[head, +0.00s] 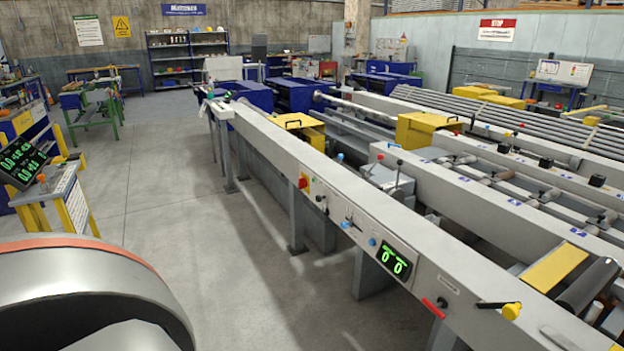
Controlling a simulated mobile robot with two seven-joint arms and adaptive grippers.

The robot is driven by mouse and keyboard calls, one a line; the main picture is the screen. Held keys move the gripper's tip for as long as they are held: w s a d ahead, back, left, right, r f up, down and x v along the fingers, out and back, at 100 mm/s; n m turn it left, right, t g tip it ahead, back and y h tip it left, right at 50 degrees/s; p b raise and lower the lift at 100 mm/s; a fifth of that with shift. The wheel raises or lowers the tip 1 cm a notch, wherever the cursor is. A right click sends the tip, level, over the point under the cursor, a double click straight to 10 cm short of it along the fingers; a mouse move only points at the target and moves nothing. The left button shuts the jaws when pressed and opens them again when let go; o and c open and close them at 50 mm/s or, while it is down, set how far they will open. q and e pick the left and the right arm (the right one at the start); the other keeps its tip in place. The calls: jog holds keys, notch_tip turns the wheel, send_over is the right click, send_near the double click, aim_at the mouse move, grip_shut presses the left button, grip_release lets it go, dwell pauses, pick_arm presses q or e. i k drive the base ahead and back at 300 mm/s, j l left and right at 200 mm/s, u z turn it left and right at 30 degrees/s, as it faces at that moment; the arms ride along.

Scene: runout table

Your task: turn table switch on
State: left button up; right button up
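The runout table (255,126) is a long grey machine running from the back middle to the front right. Neither of my grippers is in view.
Part of my own body fills the lower left. Open concrete floor (165,200) lies left of the table. A stand with a green-lit display (22,165) is at the left. A red handle (433,308) and a yellow-knobbed lever (511,310) stick out at the table's near end.

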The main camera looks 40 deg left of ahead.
aim_at(302, 182)
jog(key=i+j+z, duration=0.15)
jog(key=j, duration=0.35)
jog(key=j+z, duration=0.1)
jog(key=j, duration=0.35)
jog(key=i+j+z, duration=0.1)
jog(key=j, duration=0.9)
jog(key=j+z, duration=0.1)
jog(key=j, duration=0.85)
jog(key=i, duration=0.05)
